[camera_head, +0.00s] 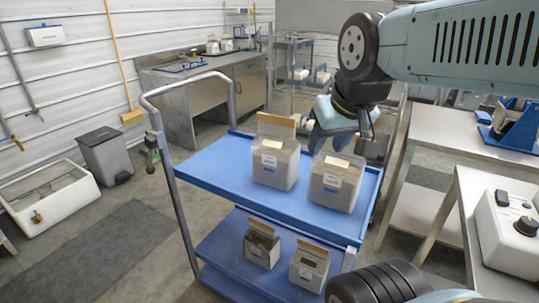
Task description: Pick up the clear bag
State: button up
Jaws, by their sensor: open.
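Two translucent pale bags with labels stand upright on the top shelf of a blue cart (215,172): a left bag (275,168) and a right bag (337,184). Two smaller bags with darker contents, a left lower bag (262,248) and a right lower bag (309,268), stand on the bottom shelf. I cannot tell which one is the clear bag. My gripper (345,143) is open, with its fingers above and behind the right top bag; nothing shows between them. I cannot tell whether it touches that bag.
The cart's push handle (187,82) rises at its left end. A metal table (462,135) and a white device (510,235) stand at the right. A grey bin (105,155) and a white tub (50,200) sit at the left. The floor left of the cart is mostly clear.

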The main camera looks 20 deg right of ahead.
jog(key=r+n+g+y, duration=0.2)
jog(key=n+g+y, duration=0.1)
jog(key=n, duration=0.7)
send_over(279, 120)
jog(key=s+d, duration=0.3)
jog(key=shift+w+d+f, duration=0.2)
jog(key=shift+w, duration=0.05)
jog(key=x, duration=1.4)
jog(key=shift+w+a+r, duration=0.15)
jog(key=shift+w+a, duration=0.05)
jog(key=shift+w, duration=0.2)
jog(key=shift+f, duration=0.25)
jog(key=shift+c, duration=0.2)
